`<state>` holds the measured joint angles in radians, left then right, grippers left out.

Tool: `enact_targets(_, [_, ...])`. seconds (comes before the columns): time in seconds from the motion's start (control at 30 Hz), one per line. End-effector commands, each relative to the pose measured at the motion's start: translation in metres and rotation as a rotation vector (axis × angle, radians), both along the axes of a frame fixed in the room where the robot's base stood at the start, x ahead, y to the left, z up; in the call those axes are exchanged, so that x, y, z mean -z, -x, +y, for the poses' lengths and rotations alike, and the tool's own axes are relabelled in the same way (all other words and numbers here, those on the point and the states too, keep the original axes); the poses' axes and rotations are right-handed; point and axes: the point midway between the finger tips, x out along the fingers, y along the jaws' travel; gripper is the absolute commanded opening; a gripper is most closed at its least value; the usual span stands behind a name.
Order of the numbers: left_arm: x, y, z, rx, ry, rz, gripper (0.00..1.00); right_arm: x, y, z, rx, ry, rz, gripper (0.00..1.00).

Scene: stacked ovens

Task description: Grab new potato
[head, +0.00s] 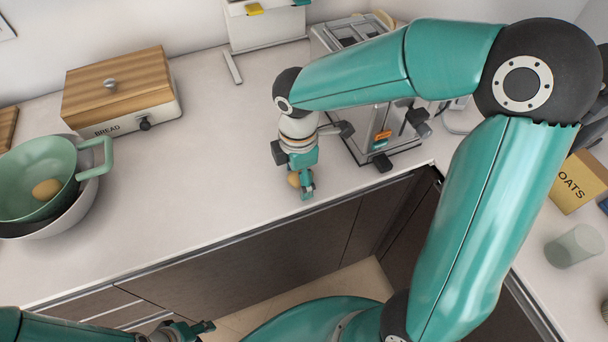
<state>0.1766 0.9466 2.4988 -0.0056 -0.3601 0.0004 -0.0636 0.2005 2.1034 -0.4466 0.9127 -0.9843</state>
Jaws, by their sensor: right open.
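A small yellow-brown potato (293,179) is at my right gripper, over the white counter near its front edge. My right gripper (301,190) points down there and is open, with a teal finger beside the potato. The gripper partly hides the potato, and I cannot tell whether the fingers touch it. Another yellow-brown potato (46,190) lies in a green colander (88,160) at the far left. My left gripper (196,328) is low at the bottom of the view, in front of the cabinets and away from both potatoes; its jaw opening is unclear.
A bread box (120,92) with a wooden lid stands at the back left. An oats box (578,182) and a pale cup (573,246) are at the right. The counter between colander and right gripper is clear.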

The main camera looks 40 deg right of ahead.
Motion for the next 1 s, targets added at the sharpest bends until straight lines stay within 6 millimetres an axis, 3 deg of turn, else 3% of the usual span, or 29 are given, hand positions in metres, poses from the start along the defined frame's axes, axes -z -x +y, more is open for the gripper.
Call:
enact_targets(0.27, [0.0001, 0.0001, -0.0001, 0.000, 0.000, 0.000, 0.40, 0.0037, -0.0003, 0.0002, 0.001, -0.001, -0.001, 0.71])
enact_targets(0.67, [0.0001, 0.0001, -0.0001, 0.000, 0.000, 0.000, 0.40, 0.0034, -0.0003, 0.0004, 0.000, -0.001, -0.001, 0.06])
enact_targets(1.0, [-0.0002, 0.0001, 0.0000, 0.000, 0.000, 0.000, 0.40, 0.0003, -0.0007, 0.0003, 0.000, 0.000, -0.003, 0.05])
